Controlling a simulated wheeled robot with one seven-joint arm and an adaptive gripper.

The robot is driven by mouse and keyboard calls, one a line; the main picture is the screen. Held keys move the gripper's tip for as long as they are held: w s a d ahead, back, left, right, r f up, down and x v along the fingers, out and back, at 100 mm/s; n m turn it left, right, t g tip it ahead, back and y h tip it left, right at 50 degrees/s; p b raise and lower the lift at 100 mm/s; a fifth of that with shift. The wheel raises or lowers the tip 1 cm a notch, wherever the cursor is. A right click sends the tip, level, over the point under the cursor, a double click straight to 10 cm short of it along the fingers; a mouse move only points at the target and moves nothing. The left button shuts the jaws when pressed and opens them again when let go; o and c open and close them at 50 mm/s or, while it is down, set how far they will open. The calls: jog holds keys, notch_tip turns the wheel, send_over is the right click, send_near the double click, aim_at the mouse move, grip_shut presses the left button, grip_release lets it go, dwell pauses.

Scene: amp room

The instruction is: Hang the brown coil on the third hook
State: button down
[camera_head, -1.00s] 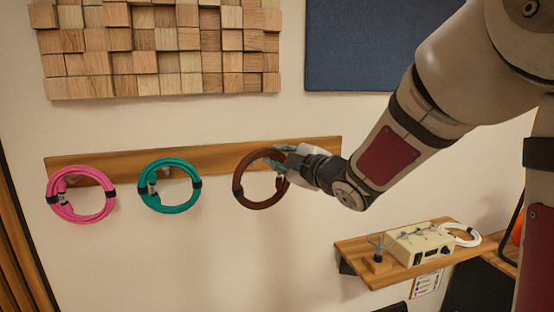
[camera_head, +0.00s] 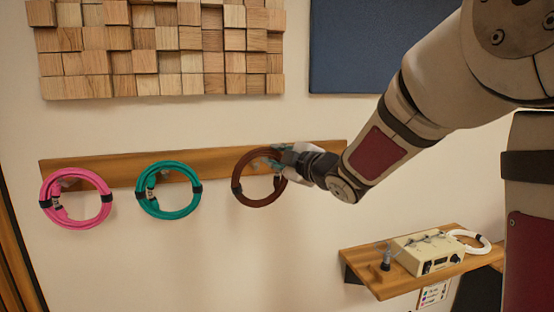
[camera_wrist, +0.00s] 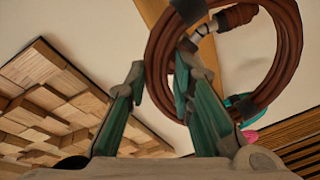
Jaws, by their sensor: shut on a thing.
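The brown coil (camera_head: 258,203) is upright in front of the right part of the wooden rail (camera_head: 215,163), right of the teal coil. My gripper (camera_head: 276,158) is shut on the upper right of its ring. In the wrist view the brown coil (camera_wrist: 289,60) fills the upper right, and my gripper's teal fingers (camera_wrist: 160,85) stand on either side of its near edge.
A pink coil (camera_head: 48,209) and a teal coil (camera_head: 160,214) hang on the rail to the left. Wooden blocks (camera_head: 160,50) and a blue panel (camera_head: 370,45) are on the wall above. At lower right, a shelf (camera_head: 385,289) bears a beige box (camera_head: 425,250) and a white coil (camera_head: 478,249).

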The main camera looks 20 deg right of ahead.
jog(key=shift+w+f+b, duration=0.15)
jog(key=shift+w+b, duration=0.65)
jog(key=shift+w, duration=1.35)
jog(key=shift+w+f+b, duration=0.25)
jog(key=shift+f+b, duration=0.15)
jog(key=shift+f, duration=0.15)
jog(key=shift+w+f+b, duration=0.25)
jog(key=shift+f+b, duration=0.15)
jog(key=shift+f, duration=0.15)
jog(key=c, duration=1.3)
grip_release()
jog(key=shift+f, duration=0.1)
